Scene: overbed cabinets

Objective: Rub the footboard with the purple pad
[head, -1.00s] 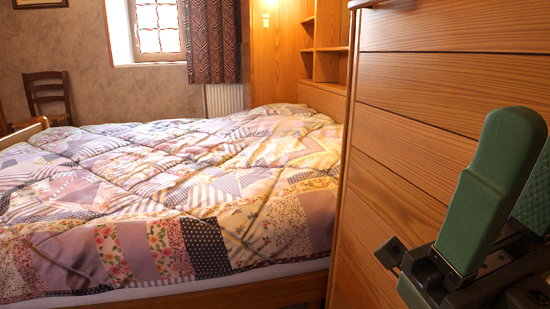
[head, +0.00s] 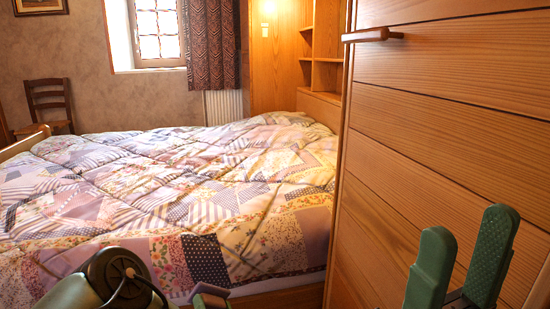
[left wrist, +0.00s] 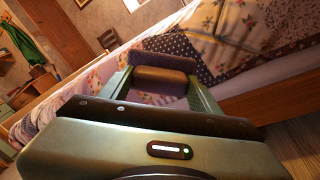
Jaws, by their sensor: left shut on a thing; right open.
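The footboard (head: 24,139) is a light wooden board at the far left end of the bed in the head view; only its upper part shows. My left gripper (left wrist: 160,94) is shut on the purple pad (left wrist: 163,62), a dark block with a brownish part between the fingers. The pad is also partly visible at the bottom edge of the head view (head: 213,289), in front of the near side of the bed. It is well apart from the footboard. My right gripper (head: 459,262) is open and empty, in front of the wooden cabinet at the right.
The bed with its patchwork quilt (head: 180,190) fills the middle. Its wooden side rail (left wrist: 281,98) shows in the left wrist view. A tall wooden cabinet (head: 440,130) with a handle (head: 372,35) stands close on the right. A chair (head: 49,103) stands by the back wall.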

